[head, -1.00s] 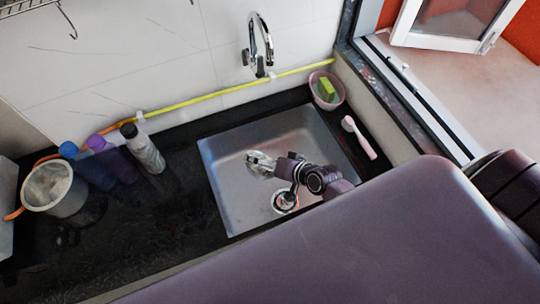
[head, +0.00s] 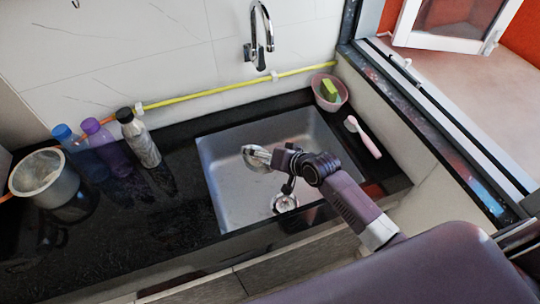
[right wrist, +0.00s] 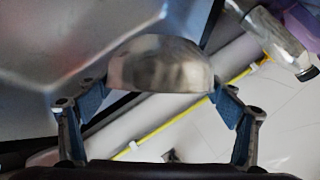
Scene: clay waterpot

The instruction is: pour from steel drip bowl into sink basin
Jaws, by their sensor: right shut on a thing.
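The steel drip bowl (head: 257,158) is a small, shiny metal bowl. My right gripper (head: 276,157) is shut on it and holds it over the left-middle part of the sink basin (head: 230,205). In the right wrist view, the bowl (right wrist: 160,65) shows its rounded outside as a dome, with the gripper's blue-padded fingers (right wrist: 158,103) at its two sides. The bowl looks tilted; its inside is hidden, so I cannot tell whether it holds anything. The sink's round drain (head: 284,203) lies below and right of the bowl. My left gripper is not in view.
A tap (head: 258,40) is on the wall behind the sink. Several bottles (head: 137,140) and a grey pot (head: 45,180) stand on the black counter at left. A pink bowl (head: 329,92) with a sponge and a pink brush (head: 362,138) lie right of the sink.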

